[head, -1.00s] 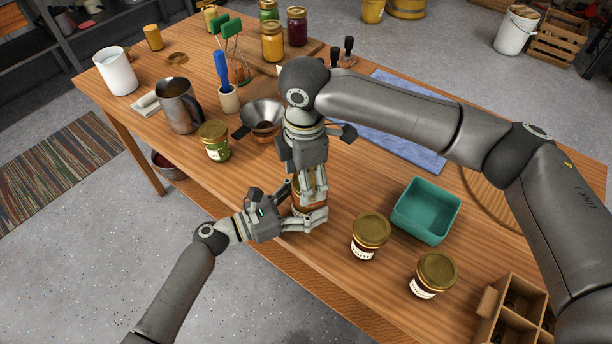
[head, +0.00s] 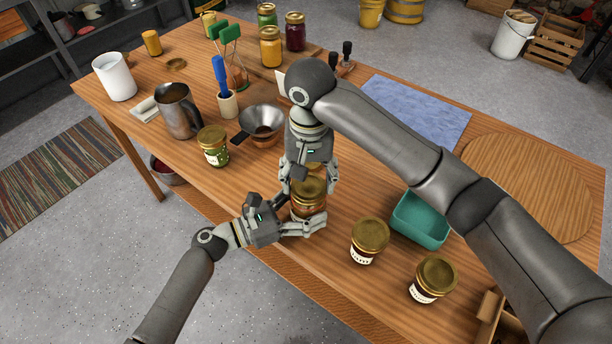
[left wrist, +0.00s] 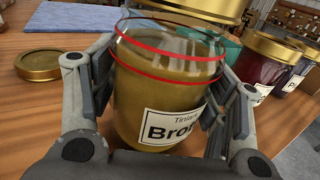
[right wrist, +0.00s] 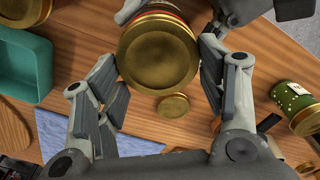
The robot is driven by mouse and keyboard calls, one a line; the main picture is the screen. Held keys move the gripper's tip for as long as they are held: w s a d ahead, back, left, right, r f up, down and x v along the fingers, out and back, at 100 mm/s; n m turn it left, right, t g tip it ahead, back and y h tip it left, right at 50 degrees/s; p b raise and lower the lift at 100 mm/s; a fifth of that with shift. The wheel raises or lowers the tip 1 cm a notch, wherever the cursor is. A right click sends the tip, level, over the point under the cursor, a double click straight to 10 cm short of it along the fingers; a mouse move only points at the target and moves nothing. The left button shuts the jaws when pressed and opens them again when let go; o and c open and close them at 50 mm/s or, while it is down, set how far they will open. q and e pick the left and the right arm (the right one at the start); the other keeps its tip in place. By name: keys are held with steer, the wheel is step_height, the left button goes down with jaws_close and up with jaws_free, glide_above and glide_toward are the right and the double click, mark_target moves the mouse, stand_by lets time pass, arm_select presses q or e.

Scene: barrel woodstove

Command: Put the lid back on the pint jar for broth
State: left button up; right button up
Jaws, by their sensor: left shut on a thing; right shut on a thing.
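The pint jar (left wrist: 160,95) is clear glass with red rings, a "Broth" label and brown contents. My left gripper (head: 306,226) is shut around its sides at the table's front edge; its fingers also flank the jar in the left wrist view (left wrist: 160,110). My right gripper (head: 308,184) points down over the jar, shut on a gold lid (right wrist: 158,52). The lid (head: 310,187) is right above the jar's mouth. In the left wrist view its lower edge (left wrist: 195,10) shows at the top; I cannot tell whether it touches the rim.
A smaller-looking gold lid (left wrist: 38,63) lies on the table behind the jar. Two lidded dark jars (head: 369,240) (head: 433,278) and a teal bin (head: 420,220) stand to the right. A green jar (head: 213,146) and a funnel (head: 262,122) stand to the left.

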steer(key=m, duration=0.5)
steer(key=shift+d+m, duration=0.25)
steer(key=shift+m, duration=0.05)
steer(key=m, duration=0.5)
steer(key=shift+s+d, duration=0.1)
steer(key=shift+d, duration=0.1)
steer(key=m, duration=0.4)
steer(key=shift+s+m, duration=0.2)
steer(key=shift+m, duration=0.2)
steer(key=m, duration=0.3)
steer(key=shift+s+d, duration=0.1)
steer(key=shift+s, duration=0.05)
steer(key=o, duration=0.8)
steer(key=shift+c, duration=0.2)
steer(key=shift+r, duration=2.25)
